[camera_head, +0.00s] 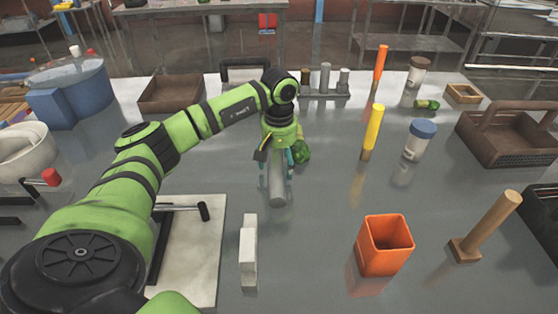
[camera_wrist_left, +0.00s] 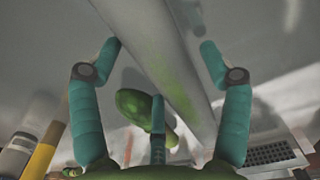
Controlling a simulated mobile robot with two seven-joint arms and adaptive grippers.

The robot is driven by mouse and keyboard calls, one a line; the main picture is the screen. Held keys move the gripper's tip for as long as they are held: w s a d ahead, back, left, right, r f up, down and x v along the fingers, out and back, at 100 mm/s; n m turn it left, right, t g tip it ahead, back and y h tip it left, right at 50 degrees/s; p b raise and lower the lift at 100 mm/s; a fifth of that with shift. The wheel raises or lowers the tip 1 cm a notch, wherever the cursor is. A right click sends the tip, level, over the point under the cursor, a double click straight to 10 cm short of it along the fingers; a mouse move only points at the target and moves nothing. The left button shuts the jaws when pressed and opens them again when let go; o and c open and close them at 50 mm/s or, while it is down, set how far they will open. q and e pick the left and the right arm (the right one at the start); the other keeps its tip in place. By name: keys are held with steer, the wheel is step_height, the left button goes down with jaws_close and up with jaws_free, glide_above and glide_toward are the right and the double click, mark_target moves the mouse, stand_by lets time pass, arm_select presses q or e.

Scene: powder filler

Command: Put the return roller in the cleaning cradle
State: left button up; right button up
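A grey cylinder (camera_head: 277,186), which looks like the return roller, is under my left gripper in the head view. In the left wrist view the roller (camera_wrist_left: 165,65) runs slantwise between the fingers and has a green smear along it. My left gripper (camera_head: 275,163) points down over it; in the wrist view the gripper (camera_wrist_left: 160,47) has its fingers spread, with a gap between the roller and the right fingertip. The left fingertip is close to the roller; contact is unclear. I cannot tell which item is the cleaning cradle. My right gripper is out of view.
A green object (camera_head: 301,147) is just beside my left gripper. A rack with grey posts (camera_head: 325,88) stands behind. A yellow stick (camera_head: 372,133), a blue-lidded jar (camera_head: 420,139) and an orange box (camera_head: 384,245) are to the right. A white block (camera_head: 248,250) is in front.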

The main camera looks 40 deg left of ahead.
arm_select(q)
steer(key=shift+r, duration=0.15)
step_height(320, 180, up, 11)
steer(key=b, duration=0.2)
steer(key=shift+o, duration=0.5)
steer(key=shift+r, duration=0.15)
steer(key=t+y+b, duration=0.1)
steer(key=b, duration=0.2)
glide_above(279, 153)
steer(key=f, duration=0.3)
steer(key=s+f, duration=0.1)
steer(key=f, duration=0.1)
steer(key=shift+d, duration=0.4)
steer(key=shift+w+a+f, duration=0.1)
steer(key=shift+w+f, duration=0.05)
steer(key=shift+f, duration=0.15)
steer(key=shift+f+p, duration=0.3)
steer(key=shift+f, duration=0.05)
steer(key=f, duration=0.2)
steer(key=f+p, duration=0.1)
steer(key=f, duration=0.1)
steer(key=shift+w+a+f, duration=0.15)
steer(key=shift+a+f, duration=0.05)
steer(key=shift+w+a+f, duration=0.1)
steer(key=shift+f, duration=0.35)
